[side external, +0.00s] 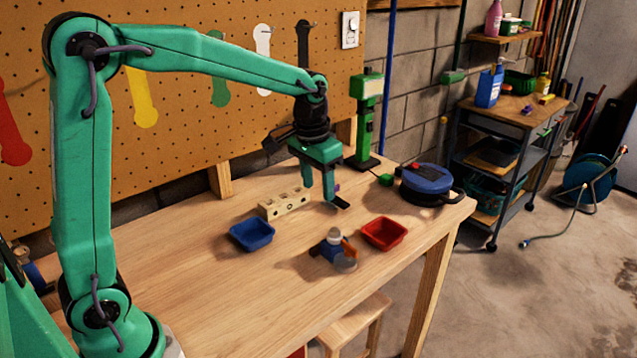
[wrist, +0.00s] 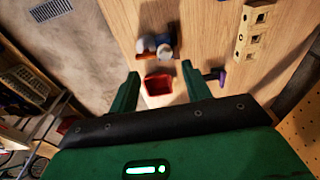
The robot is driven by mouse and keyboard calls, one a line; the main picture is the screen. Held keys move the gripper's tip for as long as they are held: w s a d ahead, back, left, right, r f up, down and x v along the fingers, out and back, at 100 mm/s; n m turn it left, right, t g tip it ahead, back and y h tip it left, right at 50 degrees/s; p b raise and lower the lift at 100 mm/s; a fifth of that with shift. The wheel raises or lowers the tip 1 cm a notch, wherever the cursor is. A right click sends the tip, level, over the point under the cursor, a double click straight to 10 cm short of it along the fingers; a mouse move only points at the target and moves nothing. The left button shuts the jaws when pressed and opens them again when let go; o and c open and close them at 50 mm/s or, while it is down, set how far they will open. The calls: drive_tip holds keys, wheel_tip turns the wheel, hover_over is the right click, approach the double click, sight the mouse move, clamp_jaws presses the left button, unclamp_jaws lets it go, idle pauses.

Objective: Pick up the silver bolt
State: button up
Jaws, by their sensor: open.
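I cannot make out a silver bolt for certain in either view. My gripper (side external: 318,195) is open and empty, pointing down above the wooden table (side external: 195,275). In the wrist view its two fingers (wrist: 161,73) are spread apart, with the red tray (wrist: 158,85) showing between them. A small purple piece with a dark part (wrist: 221,77) lies just outside the right finger in the wrist view. In the side view a little purple (side external: 337,187) shows beside a finger, the rest of it being partly hidden.
A blue tray (side external: 252,234), a pale block with holes (side external: 285,203) and a blue, orange and grey object (side external: 333,249) stand nearby. The red tray (side external: 384,233) is at the right. A blue-lidded pan (side external: 428,180) and a green post (side external: 366,120) stand farther back. The table's left part is clear.

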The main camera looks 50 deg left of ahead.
drive_tip(key=g, duration=0.1)
approach(334, 230)
drive_tip(key=shift+d, duration=0.1)
drive_tip(key=shift+w+f, duration=0.1)
drive_tip(key=shift+f, duration=3.85)
clamp_jaws()
